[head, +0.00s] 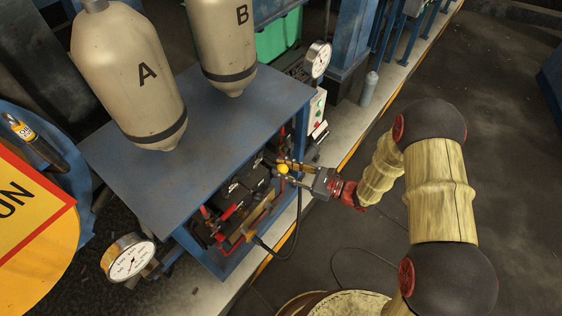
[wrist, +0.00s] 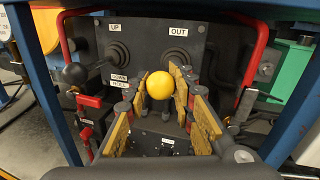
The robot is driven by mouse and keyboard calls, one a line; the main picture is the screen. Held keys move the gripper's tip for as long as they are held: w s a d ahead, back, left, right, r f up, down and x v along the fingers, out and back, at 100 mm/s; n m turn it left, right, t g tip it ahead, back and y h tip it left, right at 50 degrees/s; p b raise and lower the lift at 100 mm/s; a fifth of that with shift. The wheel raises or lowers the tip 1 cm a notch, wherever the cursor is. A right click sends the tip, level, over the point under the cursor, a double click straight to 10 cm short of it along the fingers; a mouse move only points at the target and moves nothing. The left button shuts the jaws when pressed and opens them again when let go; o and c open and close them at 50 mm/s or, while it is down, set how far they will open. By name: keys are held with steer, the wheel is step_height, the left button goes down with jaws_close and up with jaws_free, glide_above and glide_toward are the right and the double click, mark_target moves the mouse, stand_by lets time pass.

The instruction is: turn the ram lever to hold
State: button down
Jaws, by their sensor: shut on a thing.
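A yellow ball knob (wrist: 160,85) tops a lever in front of the dark control panel (wrist: 147,52). The same yellow knob (head: 284,169) shows small in the head view, at the right side of the blue bench. My gripper (wrist: 161,94) is shut on the knob, with its yellow-padded fingers on both sides of it. In the head view my gripper (head: 288,172) reaches in from the right. The panel carries the labels UP and OUT, and smaller labels behind the left finger, partly hidden. The lever's shaft is hidden, so I cannot tell its exact position.
A black ball knob (wrist: 76,75) stands left of the fingers. Red bars (wrist: 258,62) and blue bench posts (wrist: 45,80) flank the panel closely. Tanks A (head: 130,75) and B (head: 222,40) stand on the bench (head: 220,120). Open floor lies to the right.

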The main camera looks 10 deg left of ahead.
steer(key=shift+f, duration=0.2)
steer(key=c, duration=1.5)
jaws_free()
steer(key=shift+r, duration=0.1)
steer(key=shift+d, duration=0.1)
steer(key=v, duration=1.2)
